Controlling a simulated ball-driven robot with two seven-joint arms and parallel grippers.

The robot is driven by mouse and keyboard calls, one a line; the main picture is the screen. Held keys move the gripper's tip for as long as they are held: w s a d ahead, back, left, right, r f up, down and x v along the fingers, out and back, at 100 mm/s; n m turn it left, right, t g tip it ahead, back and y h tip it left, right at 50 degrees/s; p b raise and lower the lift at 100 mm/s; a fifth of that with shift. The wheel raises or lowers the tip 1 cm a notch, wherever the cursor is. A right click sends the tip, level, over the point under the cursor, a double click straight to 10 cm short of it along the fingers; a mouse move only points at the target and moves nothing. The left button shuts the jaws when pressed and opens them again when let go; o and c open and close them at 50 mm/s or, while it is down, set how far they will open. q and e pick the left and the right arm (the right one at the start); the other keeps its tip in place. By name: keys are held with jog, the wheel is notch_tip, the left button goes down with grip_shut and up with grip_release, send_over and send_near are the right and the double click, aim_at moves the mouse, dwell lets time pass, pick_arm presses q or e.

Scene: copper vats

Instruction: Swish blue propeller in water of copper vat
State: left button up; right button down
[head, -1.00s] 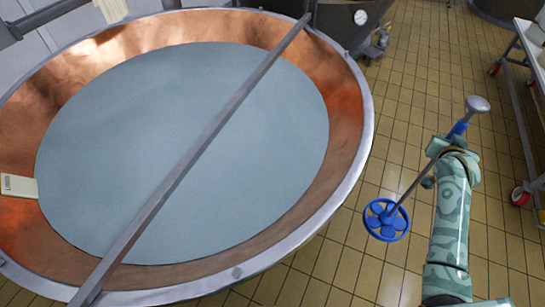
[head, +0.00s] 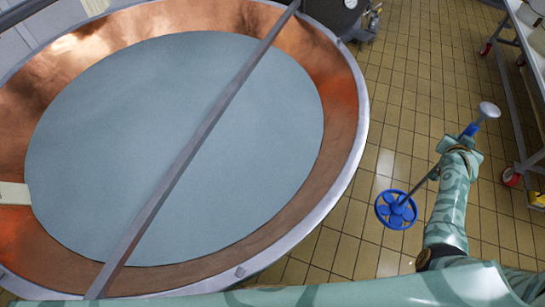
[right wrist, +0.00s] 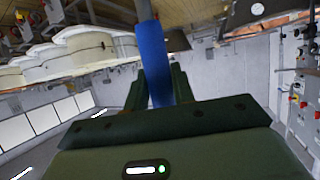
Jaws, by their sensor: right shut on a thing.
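The blue propeller (head: 396,210), a ringed wheel on a thin grey rod, hangs in the air over the tiled floor, right of the copper vat (head: 341,105) and outside its rim. The rod runs up to a blue handle (head: 470,129) with a grey knob on its end. My right gripper (head: 463,139) is shut on that handle, which also shows between its fingers in the right wrist view (right wrist: 153,62). Blue-grey water (head: 110,130) fills the vat's lower part. My left gripper is not in view.
A grey bar (head: 190,150) crosses diagonally above the vat. A pale block (head: 14,193) sits at the vat's left wall. A metal cart (head: 520,75) with red wheels stands at right.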

jog(key=shift+r, duration=0.15)
dwell(0.3)
notch_tip(320, 180, up, 38)
jog(key=p, duration=2.5)
jog(key=shift+r+p, duration=0.25)
jog(key=shift+p, duration=0.05)
jog(key=shift+w, duration=0.1)
